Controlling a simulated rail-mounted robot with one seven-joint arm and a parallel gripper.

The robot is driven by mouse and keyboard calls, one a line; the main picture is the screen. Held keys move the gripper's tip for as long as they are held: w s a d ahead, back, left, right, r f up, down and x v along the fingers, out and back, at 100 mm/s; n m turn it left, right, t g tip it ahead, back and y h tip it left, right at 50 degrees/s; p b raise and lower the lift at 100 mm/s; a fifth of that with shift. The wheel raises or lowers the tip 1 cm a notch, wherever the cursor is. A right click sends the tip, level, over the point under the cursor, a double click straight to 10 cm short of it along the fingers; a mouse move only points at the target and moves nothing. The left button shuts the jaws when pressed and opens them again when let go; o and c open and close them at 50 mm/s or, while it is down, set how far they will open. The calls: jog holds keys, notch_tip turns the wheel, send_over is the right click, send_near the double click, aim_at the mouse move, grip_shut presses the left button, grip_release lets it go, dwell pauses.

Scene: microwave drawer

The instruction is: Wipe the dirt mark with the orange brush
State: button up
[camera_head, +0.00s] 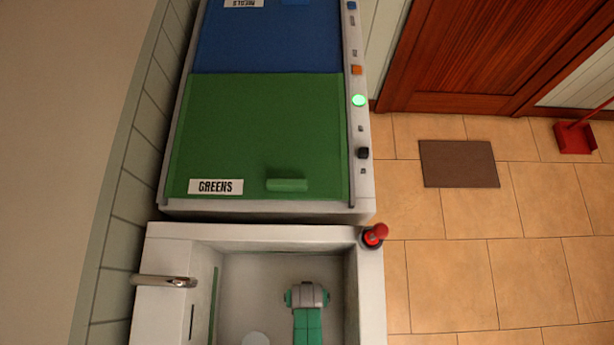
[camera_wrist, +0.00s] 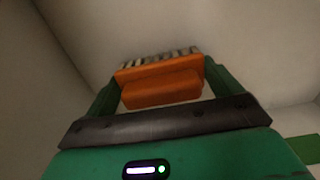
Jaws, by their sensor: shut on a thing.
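The orange brush (camera_wrist: 160,85) is between the two green fingers of my gripper (camera_wrist: 158,88) in the wrist view, with its pale bristles pointing away from the gripper. My gripper is shut on it. In the head view my green and grey arm end (camera_head: 307,312) is inside the white sink-like basin (camera_head: 165,235), right of its middle. The brush is hidden in the head view. The bristles appear close to a pale surface in the wrist view, but I cannot tell whether they touch it. I cannot make out a dirt mark in either view.
A metal tap (camera_head: 165,281) sits on the basin's left rim. A red knob (camera_head: 375,235) stands at its upper right corner. Behind the basin is a unit with a green lid (camera_head: 260,130) marked GREENS and a blue lid (camera_head: 265,40). Basin walls surround my gripper closely.

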jog(key=shift+s+a+r+p, duration=0.1)
jog(key=shift+s+p, duration=0.5)
jog(key=shift+s, duration=1)
jog(key=shift+s+a+p, duration=0.1)
jog(key=shift+s+p, duration=0.5)
jog(key=shift+s, duration=0.95)
jog(key=shift+s+r+p, duration=0.15)
jog(key=shift+r+p, duration=0.15)
jog(key=shift+p, duration=0.2)
notch_tip(320, 180, up, 2)
jog(key=shift+p, duration=0.35)
notch_tip(320, 180, up, 6)
jog(key=p, duration=0.5)
jog(key=shift+f+p, duration=0.2)
jog(key=shift+p, duration=0.2)
